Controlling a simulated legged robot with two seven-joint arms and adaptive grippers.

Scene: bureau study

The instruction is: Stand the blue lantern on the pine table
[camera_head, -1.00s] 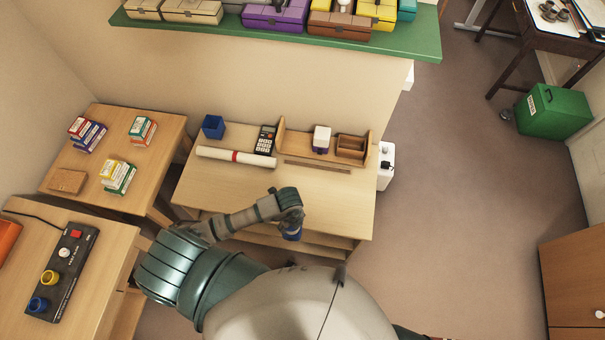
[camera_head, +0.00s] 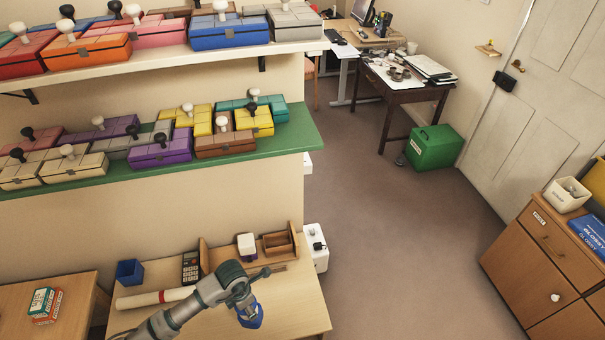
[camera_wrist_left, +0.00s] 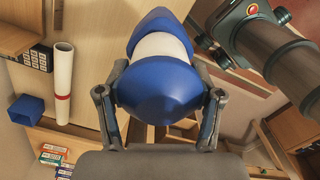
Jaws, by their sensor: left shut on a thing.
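My left gripper (camera_wrist_left: 162,95) is shut on the blue lantern (camera_wrist_left: 162,88), which has rounded blue ends and a white band around its middle. In the head view the lantern (camera_head: 251,316) hangs below my left gripper (camera_head: 243,303), over the front part of the pale wooden table (camera_head: 290,305), probably the pine table. I cannot tell how high it is above the top. My right gripper is not in view.
Along the table's back are a blue cup (camera_head: 130,272), a white roll with a red band (camera_head: 150,299), a calculator (camera_head: 191,268) and a wooden organiser (camera_head: 278,245) with a white-and-purple block (camera_head: 246,246). The table's right front is clear. A green shelf (camera_head: 300,140) hangs above.

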